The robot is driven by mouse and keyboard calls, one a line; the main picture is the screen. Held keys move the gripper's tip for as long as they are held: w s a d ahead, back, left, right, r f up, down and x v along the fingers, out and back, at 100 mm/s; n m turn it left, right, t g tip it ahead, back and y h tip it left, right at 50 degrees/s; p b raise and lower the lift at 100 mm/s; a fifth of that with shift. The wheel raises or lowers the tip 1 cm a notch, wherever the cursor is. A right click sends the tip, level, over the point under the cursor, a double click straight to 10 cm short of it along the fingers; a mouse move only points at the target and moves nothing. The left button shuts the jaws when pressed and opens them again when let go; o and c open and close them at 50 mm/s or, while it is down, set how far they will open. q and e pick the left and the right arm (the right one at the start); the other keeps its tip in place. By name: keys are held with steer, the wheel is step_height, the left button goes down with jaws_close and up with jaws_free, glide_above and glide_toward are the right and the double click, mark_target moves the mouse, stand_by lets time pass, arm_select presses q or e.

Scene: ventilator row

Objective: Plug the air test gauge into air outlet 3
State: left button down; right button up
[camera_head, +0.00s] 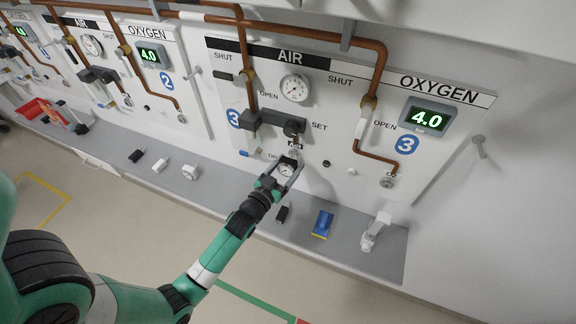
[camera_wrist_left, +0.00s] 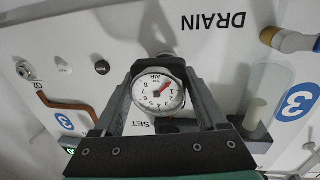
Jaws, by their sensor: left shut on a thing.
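The air test gauge (camera_head: 286,169) is a small round white dial with a dark needle hub. Air outlet 3 (camera_head: 294,150) is right behind the gauge's far end and mostly hidden. I cannot tell whether the gauge is seated in it or only close. My right gripper is not in view.
The oxygen outlet (camera_head: 387,182) is to the right on the same panel. A black valve block (camera_head: 283,121) is just above. On the grey shelf (camera_head: 345,253) lie a blue block (camera_head: 323,223), a white device (camera_head: 375,232) and small connectors. A red tray (camera_head: 40,111) is far left.

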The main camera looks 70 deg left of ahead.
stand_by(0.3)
arm_select(q)
jaws_free()
steer(key=shift+s+d+f, duration=0.1)
steer(key=shift+s+d, duration=0.15)
steer(key=shift+s, duration=0.1)
steer(key=b+v, duration=0.2)
steer(key=v, duration=0.8)
steer(key=shift+s+d, duration=0.25)
steer(key=shift+s, duration=0.05)
